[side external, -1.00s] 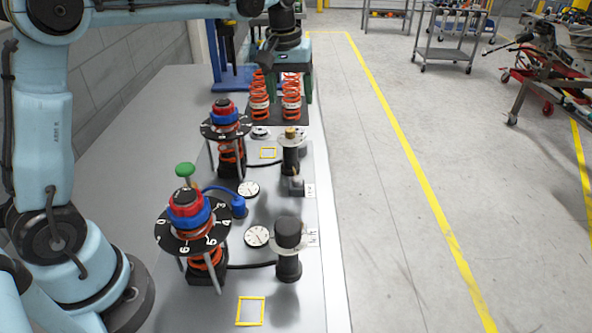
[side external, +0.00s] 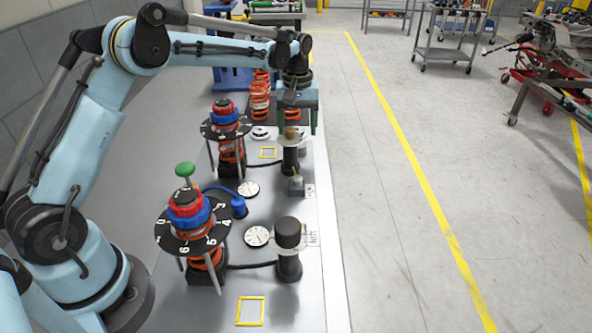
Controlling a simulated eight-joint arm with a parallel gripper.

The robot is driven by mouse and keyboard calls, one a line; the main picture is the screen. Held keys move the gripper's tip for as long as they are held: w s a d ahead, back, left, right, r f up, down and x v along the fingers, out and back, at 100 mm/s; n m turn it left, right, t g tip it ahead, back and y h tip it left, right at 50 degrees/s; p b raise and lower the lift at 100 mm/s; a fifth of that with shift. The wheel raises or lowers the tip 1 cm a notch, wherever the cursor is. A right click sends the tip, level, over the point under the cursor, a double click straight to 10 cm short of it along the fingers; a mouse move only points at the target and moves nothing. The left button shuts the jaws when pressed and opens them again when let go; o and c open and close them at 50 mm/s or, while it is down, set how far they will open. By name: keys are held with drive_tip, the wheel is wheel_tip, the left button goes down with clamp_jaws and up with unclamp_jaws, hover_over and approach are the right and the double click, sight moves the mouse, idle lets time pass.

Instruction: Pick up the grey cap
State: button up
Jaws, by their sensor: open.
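A dark grey cap (side external: 288,231) sits on top of the near black cylinder (side external: 289,266), at the front right of the bench. A smaller grey piece (side external: 297,187) stands on the bench beside the far cylinder; I cannot tell whether it is also a cap. The far cylinder (side external: 290,158) has a brass-coloured top (side external: 291,133) and no dark cap on it. My gripper (side external: 298,131) is open and points down, with its green fingers at the far cylinder's top. In the picture one finger appears on each side of it; contact cannot be told. The gripper appears empty.
Two spring towers with numbered black discs, the near disc (side external: 193,232) and the far disc (side external: 226,128), stand left of the cylinders. Dial gauges (side external: 257,236) and a green knob (side external: 185,169) are close by. Orange springs (side external: 260,95) stand behind. A yellow square (side external: 250,311) marks bare bench.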

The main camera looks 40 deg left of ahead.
sight(299, 148)
drive_tip(key=shift+w+d+f, duration=0.1)
drive_tip(key=shift+d+f, duration=0.05)
drive_tip(key=shift+f, duration=1.2)
drive_tip(key=shift+w+d+f, duration=0.1)
drive_tip(key=shift+f, duration=1.25)
drive_tip(key=shift+c, duration=0.3)
drive_tip(key=c, duration=1.1)
